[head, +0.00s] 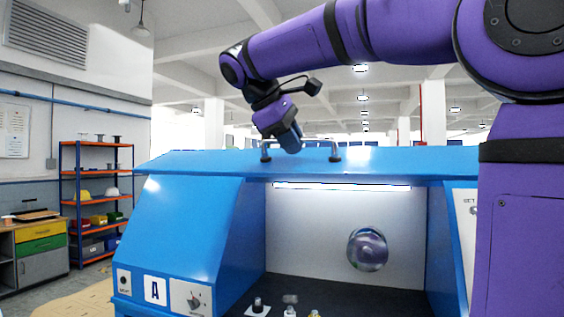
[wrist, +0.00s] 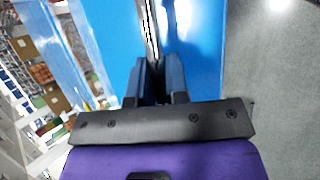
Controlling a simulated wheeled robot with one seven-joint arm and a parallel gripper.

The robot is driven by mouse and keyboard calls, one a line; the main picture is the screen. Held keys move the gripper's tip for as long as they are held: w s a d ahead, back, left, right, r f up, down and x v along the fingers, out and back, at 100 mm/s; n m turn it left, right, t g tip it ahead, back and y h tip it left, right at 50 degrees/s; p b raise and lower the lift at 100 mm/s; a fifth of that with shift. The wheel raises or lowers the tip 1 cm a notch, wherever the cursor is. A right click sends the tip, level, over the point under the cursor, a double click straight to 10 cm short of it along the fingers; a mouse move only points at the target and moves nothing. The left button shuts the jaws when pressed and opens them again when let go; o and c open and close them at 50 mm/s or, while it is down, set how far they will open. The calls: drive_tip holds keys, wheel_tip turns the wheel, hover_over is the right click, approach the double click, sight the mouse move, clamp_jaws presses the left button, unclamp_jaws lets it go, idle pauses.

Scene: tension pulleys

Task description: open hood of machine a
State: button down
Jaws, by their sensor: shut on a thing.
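The blue hood (head: 400,160) is at the top, raised clear of the opening. A metal handle (head: 335,152) with two posts is on the hood. My gripper (head: 292,143) is at the handle's left half, pointing down. In the wrist view, the two fingers (wrist: 156,82) are shut on the handle bar (wrist: 150,30), with blue hood surface (wrist: 200,50) beside it. The fingertips hide part of the bar.
Inside the machine are a round shiny disc (head: 367,249) on the back wall and several small parts (head: 290,300) on the dark floor. My purple arm crosses the upper right.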

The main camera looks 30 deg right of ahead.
drive_tip(key=shift+r, duration=0.25)
drive_tip(key=c, duration=1.1)
unclamp_jaws()
